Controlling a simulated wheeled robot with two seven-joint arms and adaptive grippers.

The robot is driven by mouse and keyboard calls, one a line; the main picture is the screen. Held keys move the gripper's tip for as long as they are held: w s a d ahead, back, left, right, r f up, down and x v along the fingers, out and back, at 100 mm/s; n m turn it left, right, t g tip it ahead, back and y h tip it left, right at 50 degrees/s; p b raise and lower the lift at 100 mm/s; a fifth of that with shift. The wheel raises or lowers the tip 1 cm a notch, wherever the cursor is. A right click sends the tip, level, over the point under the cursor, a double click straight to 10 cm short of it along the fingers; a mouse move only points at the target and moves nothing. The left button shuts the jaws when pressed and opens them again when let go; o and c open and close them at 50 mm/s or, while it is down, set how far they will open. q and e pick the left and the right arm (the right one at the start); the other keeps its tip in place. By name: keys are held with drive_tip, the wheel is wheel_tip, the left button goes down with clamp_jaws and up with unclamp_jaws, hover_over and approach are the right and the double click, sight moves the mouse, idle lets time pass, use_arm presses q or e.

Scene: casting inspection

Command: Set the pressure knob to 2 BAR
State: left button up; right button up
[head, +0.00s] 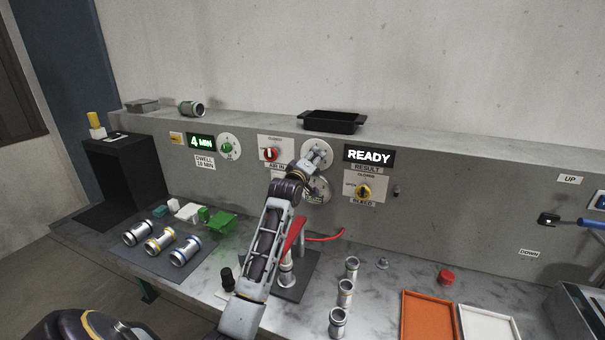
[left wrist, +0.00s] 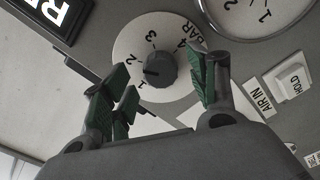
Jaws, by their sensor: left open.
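The pressure knob (left wrist: 160,69) is a dark grey round knob on a white dial plate (left wrist: 126,47) marked with numbers and BAR. Its pale mark points to the left in the left wrist view; I cannot tell exactly which number it meets. My left gripper (left wrist: 160,87) is open, with green-padded fingers on both sides of the knob in that view. I cannot tell if they touch it. In the head view my left gripper (head: 318,156) is in front of the dial plate (head: 309,145) and hides the knob. My right gripper is not in view.
A round gauge (left wrist: 265,12) is beside the dial. The AIR IN switch (head: 270,154) is to its left, and the READY display (head: 369,156) and yellow BLEED knob (head: 364,191) to its right. A black tray (head: 333,122) sits on the ledge above. Metal castings stand on the bench below.

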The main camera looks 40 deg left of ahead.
use_arm(q)
drive_tip(key=v, duration=1)
drive_tip(key=shift+s, duration=0.35)
drive_tip(key=shift+f, duration=0.1)
idle(0.5)
